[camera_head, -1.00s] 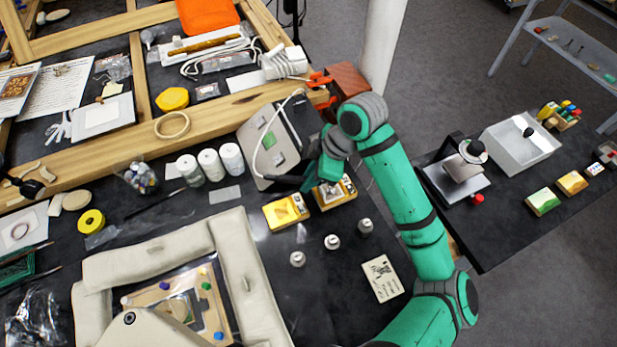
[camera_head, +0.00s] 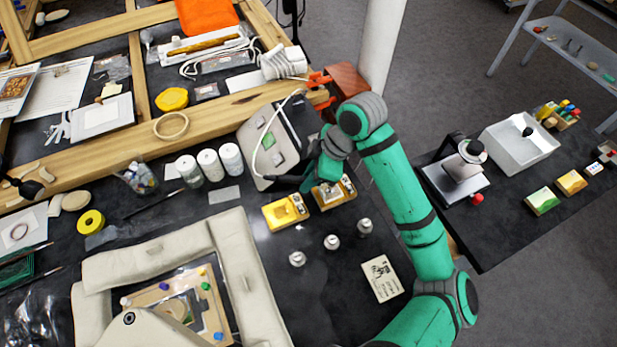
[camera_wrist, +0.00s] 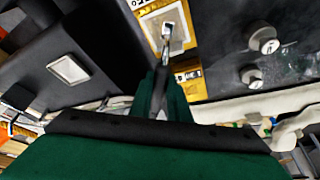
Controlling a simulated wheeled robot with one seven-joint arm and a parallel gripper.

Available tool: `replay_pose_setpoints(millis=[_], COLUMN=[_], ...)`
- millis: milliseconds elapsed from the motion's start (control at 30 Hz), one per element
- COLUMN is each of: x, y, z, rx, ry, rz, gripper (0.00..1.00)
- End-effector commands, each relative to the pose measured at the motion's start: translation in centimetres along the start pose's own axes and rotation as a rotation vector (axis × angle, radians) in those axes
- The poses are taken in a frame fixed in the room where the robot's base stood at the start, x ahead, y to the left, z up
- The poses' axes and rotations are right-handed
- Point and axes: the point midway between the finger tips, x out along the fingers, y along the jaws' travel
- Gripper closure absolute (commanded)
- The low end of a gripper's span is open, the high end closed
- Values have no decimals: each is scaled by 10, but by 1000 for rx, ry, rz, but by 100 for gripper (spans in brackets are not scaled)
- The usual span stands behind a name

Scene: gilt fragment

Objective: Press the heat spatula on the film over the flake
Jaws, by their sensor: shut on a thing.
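My gripper (camera_head: 318,181) is shut on the heat spatula, low over the small framed piece (camera_head: 347,190) on the dark bench. In the wrist view the spatula (camera_wrist: 167,45) reaches forward from the jaws (camera_wrist: 163,88). Its bright metal tip lies over the pale square (camera_wrist: 154,23) inside the yellow-edged frame (camera_wrist: 192,41). I cannot tell whether the tip touches that surface. The flake and the film cannot be told apart there. My arm hides part of the piece in the head view.
A grey box (camera_head: 273,170) with a pale cable stands left of my gripper. A yellow block (camera_head: 278,215) sits left of the framed piece. Small white-topped weights (camera_head: 332,242) and a printed card (camera_head: 381,278) lie nearer. A padded frame (camera_head: 262,303) fills the lower left.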

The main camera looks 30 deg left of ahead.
Motion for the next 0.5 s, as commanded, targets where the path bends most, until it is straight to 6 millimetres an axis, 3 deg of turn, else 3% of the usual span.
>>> replay_pose_setpoints(millis=[500], x=[-12], y=[0], z=[-5], rx=[-1], ry=[-1], rz=[1], gripper=[100])
